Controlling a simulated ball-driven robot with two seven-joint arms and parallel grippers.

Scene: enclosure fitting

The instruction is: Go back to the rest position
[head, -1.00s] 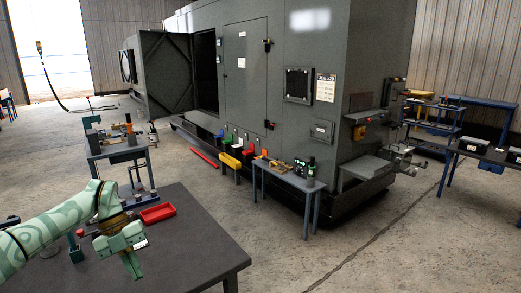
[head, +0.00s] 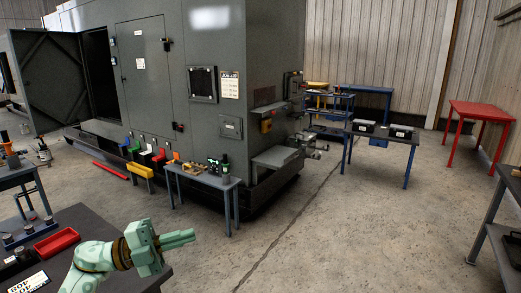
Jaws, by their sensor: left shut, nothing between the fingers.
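My left gripper (head: 180,240) is at the lower left of the head view, on a mint-green arm with a dark and brass-coloured wrist ring. Its fingers are together and empty, pointing right, over the right edge of the dark table (head: 95,224). My right gripper is not in the view.
A red tray (head: 57,241) lies on the dark table. A large grey enclosure (head: 250,80) with an open door (head: 48,78) stands behind. A small bench (head: 200,178) stands before it. A red table (head: 481,110) is at the right. The middle floor is clear.

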